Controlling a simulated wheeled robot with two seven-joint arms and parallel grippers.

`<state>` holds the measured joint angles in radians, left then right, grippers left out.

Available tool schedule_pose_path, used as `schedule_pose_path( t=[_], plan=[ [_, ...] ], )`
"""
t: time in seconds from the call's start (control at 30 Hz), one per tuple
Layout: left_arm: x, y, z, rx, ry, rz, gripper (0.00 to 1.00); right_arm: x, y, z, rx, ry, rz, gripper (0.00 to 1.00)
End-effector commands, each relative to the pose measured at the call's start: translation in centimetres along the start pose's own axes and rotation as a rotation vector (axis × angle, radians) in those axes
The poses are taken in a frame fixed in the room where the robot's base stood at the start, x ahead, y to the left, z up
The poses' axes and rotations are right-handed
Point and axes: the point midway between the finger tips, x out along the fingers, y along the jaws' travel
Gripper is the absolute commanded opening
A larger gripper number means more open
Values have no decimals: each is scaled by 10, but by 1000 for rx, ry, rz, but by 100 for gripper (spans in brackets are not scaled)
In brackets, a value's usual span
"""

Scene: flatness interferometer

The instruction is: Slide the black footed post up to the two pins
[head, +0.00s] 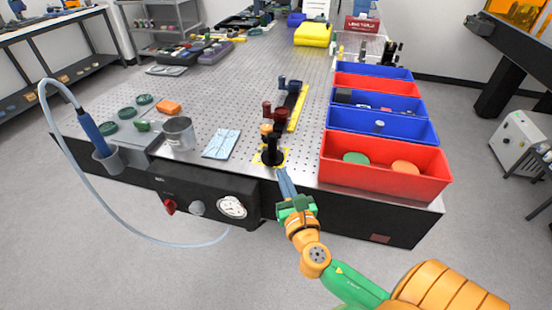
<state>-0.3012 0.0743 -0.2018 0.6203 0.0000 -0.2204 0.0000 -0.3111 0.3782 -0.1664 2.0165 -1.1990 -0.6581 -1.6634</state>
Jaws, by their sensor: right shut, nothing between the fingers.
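The black footed post (272,148) stands upright near the front edge of the perforated metal table, with yellow marking around its foot. My right gripper (282,173) is shut and empty, its blue-grey fingers pointing at the front side of the post's foot. In this view I cannot tell whether the fingertips touch the foot. The two pins are too small or hidden to make out. My left gripper is out of view.
Behind the post, dark red and blue mounts (280,113) stand beside a yellow strip (298,108). A red bin (385,178) and several blue and red bins lie to the right. A light blue patterned packet (221,144) and a metal cup (180,133) lie to the left.

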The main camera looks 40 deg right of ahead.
Motion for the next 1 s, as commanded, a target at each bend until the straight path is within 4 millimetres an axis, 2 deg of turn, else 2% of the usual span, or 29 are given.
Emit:
schedule_pose_path(
  t=[0.1,0.3,0.77,1.0],
  plan=[
    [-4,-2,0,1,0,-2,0,24,0,2,0,-2,-2,0],
    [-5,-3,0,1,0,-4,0,50,0,0,2,1,1,0],
    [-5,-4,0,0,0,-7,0,56,1,-1,2,2,2,0],
    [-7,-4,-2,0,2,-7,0,66,0,-1,3,2,1,0]
  ],
)
